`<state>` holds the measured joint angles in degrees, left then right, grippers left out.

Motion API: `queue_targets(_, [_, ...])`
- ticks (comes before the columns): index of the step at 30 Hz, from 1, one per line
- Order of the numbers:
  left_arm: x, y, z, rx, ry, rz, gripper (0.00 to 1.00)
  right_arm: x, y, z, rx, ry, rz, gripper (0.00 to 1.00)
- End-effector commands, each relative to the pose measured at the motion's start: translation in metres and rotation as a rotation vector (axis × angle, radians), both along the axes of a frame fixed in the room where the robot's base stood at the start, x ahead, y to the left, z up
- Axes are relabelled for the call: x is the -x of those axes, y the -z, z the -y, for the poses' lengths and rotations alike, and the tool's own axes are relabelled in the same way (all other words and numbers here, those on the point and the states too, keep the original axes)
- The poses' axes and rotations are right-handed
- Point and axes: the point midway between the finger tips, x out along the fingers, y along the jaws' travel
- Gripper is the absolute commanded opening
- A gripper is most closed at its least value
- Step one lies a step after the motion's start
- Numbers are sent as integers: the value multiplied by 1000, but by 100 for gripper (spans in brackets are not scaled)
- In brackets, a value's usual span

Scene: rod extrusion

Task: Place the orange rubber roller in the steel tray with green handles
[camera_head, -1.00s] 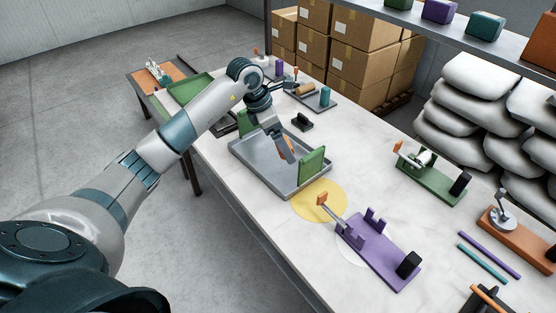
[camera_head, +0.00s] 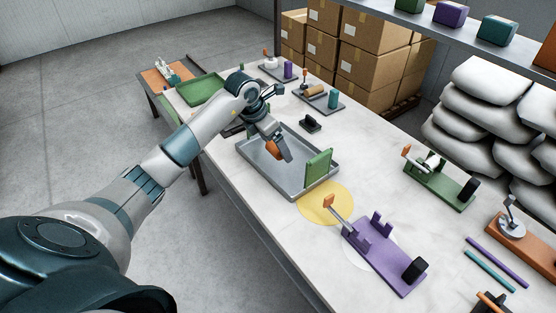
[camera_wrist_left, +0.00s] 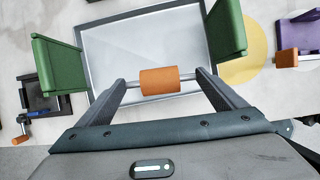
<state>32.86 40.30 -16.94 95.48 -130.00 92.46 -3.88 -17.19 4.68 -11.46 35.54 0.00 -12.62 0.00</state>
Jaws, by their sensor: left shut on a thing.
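The orange rubber roller (camera_wrist_left: 159,81) is between the fingers of my left gripper (camera_wrist_left: 166,84) in the left wrist view, held by its thin steel shaft ends. In the head view the roller (camera_head: 273,149) shows at the tip of my left gripper (camera_head: 279,151), over the tray. The steel tray (camera_head: 262,178) lies on the table with a green handle (camera_head: 318,168) at its near right end. In the left wrist view the tray (camera_wrist_left: 115,57) shows below the roller, with green handles on both sides. The height of the roller above the tray floor is hard to tell. My right gripper is not in view.
A purple fixture (camera_head: 383,257) stands near the table's front, beside a yellow disc (camera_head: 325,209). A green fixture (camera_head: 438,187) and an orange one (camera_head: 525,240) stand to the right. A small black block (camera_head: 310,124) sits behind the tray. A shelf (camera_head: 470,45) overhangs the back.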

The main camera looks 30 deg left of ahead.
Motion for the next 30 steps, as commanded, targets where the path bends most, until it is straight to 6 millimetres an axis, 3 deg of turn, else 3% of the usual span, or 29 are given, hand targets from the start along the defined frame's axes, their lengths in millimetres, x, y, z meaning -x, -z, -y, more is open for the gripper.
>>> queue_targets(9, [0,40,0,2,1,0,66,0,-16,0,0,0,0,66])
queue_targets(21, [0,45,0,1,0,0,66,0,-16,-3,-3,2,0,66])
queue_targets(30, [0,75,0,1,0,0,66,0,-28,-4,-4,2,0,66])
